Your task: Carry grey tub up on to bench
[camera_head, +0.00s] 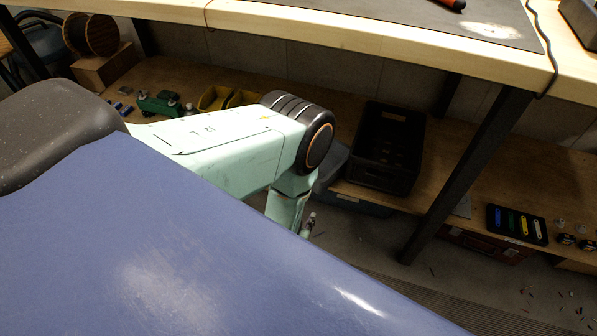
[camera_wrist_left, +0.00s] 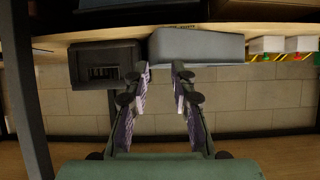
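The grey tub (camera_wrist_left: 195,46) shows in the left wrist view, just beyond my left fingertips, beside a dark crate. In the head view, a grey piece (camera_head: 331,167) that looks like the tub shows behind my left arm, on the lower shelf; the arm hides most of it. My left gripper (camera_wrist_left: 161,68) has its two fingers apart with nothing visible between them; I cannot tell whether they touch the tub. In the head view only a small part of the left gripper (camera_head: 308,226) shows below the forearm. My right gripper is in neither view. The bench top (camera_head: 380,50) runs across the back.
A black crate (camera_head: 387,150) stands on the lower shelf beside the tub; it also shows in the wrist view (camera_wrist_left: 104,64). A dark bench leg (camera_head: 468,170) stands right of it. A black tray (camera_head: 517,225) lies farther right. Yellow bins (camera_head: 215,98) are at left.

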